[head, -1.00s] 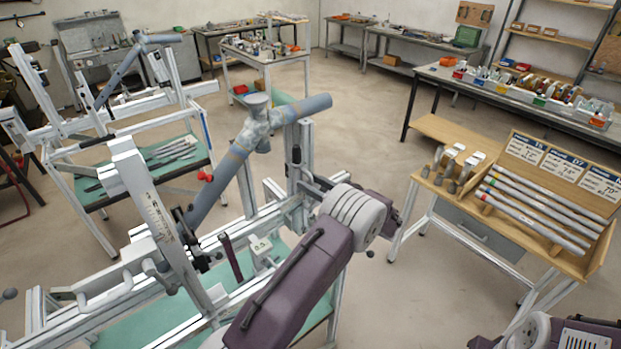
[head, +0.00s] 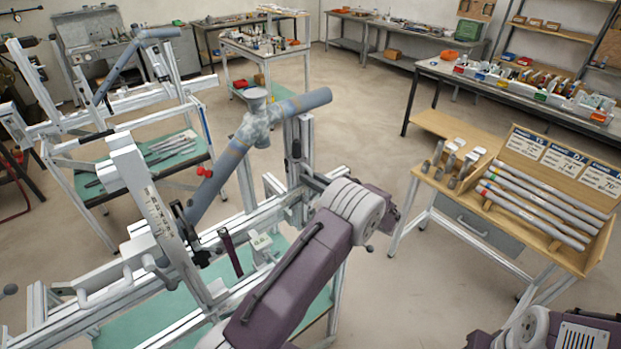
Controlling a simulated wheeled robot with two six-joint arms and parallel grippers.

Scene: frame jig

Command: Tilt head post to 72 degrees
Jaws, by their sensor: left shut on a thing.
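The head post (head: 306,139) is a grey aluminium upright at the far end of the jig, with a dark fitting on its near face. It stands close to upright; I cannot read its angle. My left gripper (head: 313,181) is at its lower part and shut on it, though my wrist partly hides the fingers. A grey-blue tube assembly (head: 216,184) with a joint and a cup on top slopes up across the jig (head: 262,222). A second, tilted post (head: 143,190) with a scale plate stands at the near left. My right gripper is out of view.
A wooden rack (head: 548,205) with several tubes and label cards stands at the right. A second jig (head: 125,107) stands at the back left. A tool cart (head: 262,50) and benches line the back. The floor between the jig and the rack is clear.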

